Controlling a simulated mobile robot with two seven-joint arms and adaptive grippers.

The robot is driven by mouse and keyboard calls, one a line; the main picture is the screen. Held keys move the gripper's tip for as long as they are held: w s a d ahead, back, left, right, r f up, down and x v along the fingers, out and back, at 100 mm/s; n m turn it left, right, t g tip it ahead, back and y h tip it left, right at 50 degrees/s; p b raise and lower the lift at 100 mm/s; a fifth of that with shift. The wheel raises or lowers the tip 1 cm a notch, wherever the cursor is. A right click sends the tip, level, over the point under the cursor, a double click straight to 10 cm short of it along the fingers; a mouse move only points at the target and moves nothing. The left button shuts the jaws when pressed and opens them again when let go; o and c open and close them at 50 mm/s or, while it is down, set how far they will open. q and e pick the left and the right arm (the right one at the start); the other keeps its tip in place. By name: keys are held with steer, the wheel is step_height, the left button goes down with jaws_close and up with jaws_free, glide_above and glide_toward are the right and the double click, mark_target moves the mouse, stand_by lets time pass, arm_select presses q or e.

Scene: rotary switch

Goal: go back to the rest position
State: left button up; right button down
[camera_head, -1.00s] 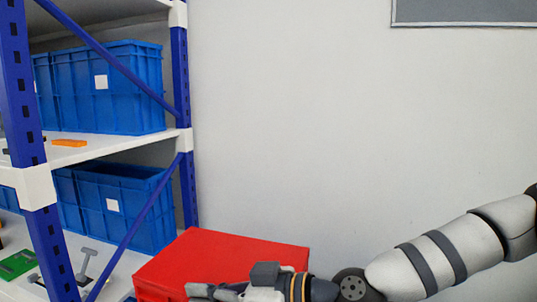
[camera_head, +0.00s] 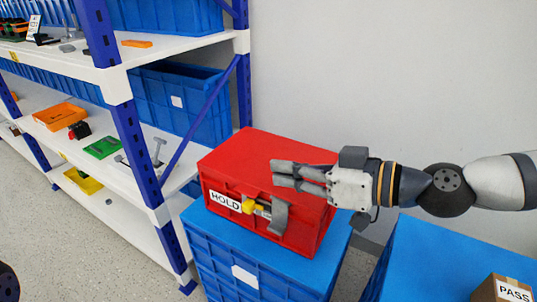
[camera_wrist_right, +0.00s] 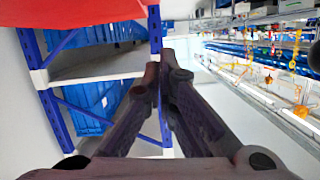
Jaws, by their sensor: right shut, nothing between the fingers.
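My right gripper (camera_head: 274,173) comes in from the right in the head view. Its fingers are together and empty, over the front part of a red box (camera_head: 262,150). I cannot tell how far the fingers are from the box. The right wrist view also shows the fingers (camera_wrist_right: 165,65) together, with a red surface at the upper left. The box's front carries a HOLD label (camera_head: 225,202), a yellow part (camera_head: 249,206) and a grey handle-like piece (camera_head: 279,216). My left gripper is not in view.
The red box stands on a blue crate (camera_head: 215,245). Another blue crate (camera_head: 415,262) at the lower right holds a cardboard box labelled PASS (camera_head: 503,289). A blue-and-white shelf (camera_head: 128,150) with bins stands on the left. Grey floor (camera_head: 75,240) shows at the lower left.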

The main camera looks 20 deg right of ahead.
steer(key=s+a+f+m+g+h+p, duration=0.25)
steer(key=s+f+m+g+h, duration=0.5)
steer(key=s+f, duration=1.35)
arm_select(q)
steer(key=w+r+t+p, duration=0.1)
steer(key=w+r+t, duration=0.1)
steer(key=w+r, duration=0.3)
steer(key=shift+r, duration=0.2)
arm_select(e)
steer(key=s+d+f+g+h, duration=0.1)
steer(key=s+d+f+g, duration=0.2)
steer(key=s, duration=0.5)
steer(key=s+d+f+g+h, duration=0.2)
steer(key=s+d, duration=0.4)
steer(key=s, duration=0.3)
steer(key=shift+f+g, duration=0.55)
steer(key=shift+f, duration=0.15)
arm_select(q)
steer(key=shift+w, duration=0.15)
arm_select(e)
steer(key=shift+s+m, duration=0.15)
steer(key=shift+m, duration=0.1)
